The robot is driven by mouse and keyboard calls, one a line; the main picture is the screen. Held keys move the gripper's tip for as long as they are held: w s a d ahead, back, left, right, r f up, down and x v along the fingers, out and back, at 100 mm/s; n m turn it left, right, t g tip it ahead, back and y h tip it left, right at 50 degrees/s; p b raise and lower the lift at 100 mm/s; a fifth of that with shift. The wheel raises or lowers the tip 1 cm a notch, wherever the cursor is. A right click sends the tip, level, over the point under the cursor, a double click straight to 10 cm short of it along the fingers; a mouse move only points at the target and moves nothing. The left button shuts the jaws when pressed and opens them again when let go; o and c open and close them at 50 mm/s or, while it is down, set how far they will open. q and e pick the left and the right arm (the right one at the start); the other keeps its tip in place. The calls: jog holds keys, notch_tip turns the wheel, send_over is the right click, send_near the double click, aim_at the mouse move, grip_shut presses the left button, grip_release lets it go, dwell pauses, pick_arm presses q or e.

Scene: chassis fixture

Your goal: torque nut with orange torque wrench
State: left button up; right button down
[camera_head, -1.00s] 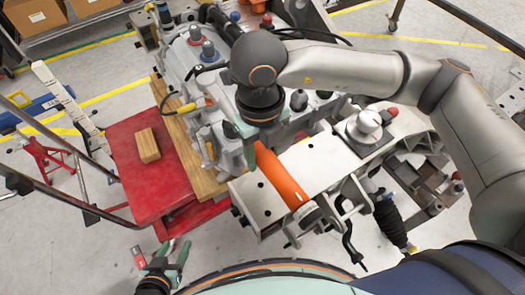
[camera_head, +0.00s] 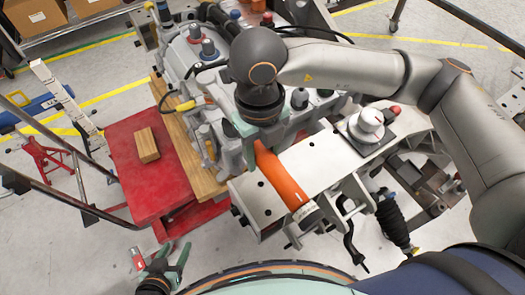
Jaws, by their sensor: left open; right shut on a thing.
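The orange torque wrench (camera_head: 282,178) lies at a slant over the pale metal plate of the chassis fixture (camera_head: 320,158). My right gripper (camera_head: 258,135) is above the wrench's upper end and shut on it; the wrist hides most of its fingers. The nut cannot be made out in this view. My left gripper (camera_head: 172,262) is open and empty, low at the left over the floor, well apart from the wrench.
A red platform (camera_head: 145,190) with a wooden block (camera_head: 147,145) stands left of the fixture, beside a wooden board (camera_head: 190,150). A white round knob (camera_head: 366,122) rises from the fixture's right side. Bare floor lies at lower left.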

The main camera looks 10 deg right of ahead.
jog(key=shift+a, duration=0.1)
jog(key=shift+s+a+m, duration=0.15)
jog(key=shift+a+m, duration=0.25)
jog(key=shift+a, duration=0.15)
jog(key=shift+a, duration=0.2)
jog(key=shift+s+a+m, duration=0.2)
jog(key=shift+a+m, duration=0.2)
jog(key=shift+a, duration=0.05)
jog(key=shift+a, duration=0.2)
dwell(0.6)
jog(key=shift+r+p, duration=0.35)
jog(key=shift+r, duration=0.85)
notch_tip(320, 180, up, 5)
jog(key=p, duration=0.2)
jog(key=shift+f+p, duration=0.15)
jog(key=shift+p, duration=0.15)
dwell(0.6)
jog(key=shift+a, duration=0.1)
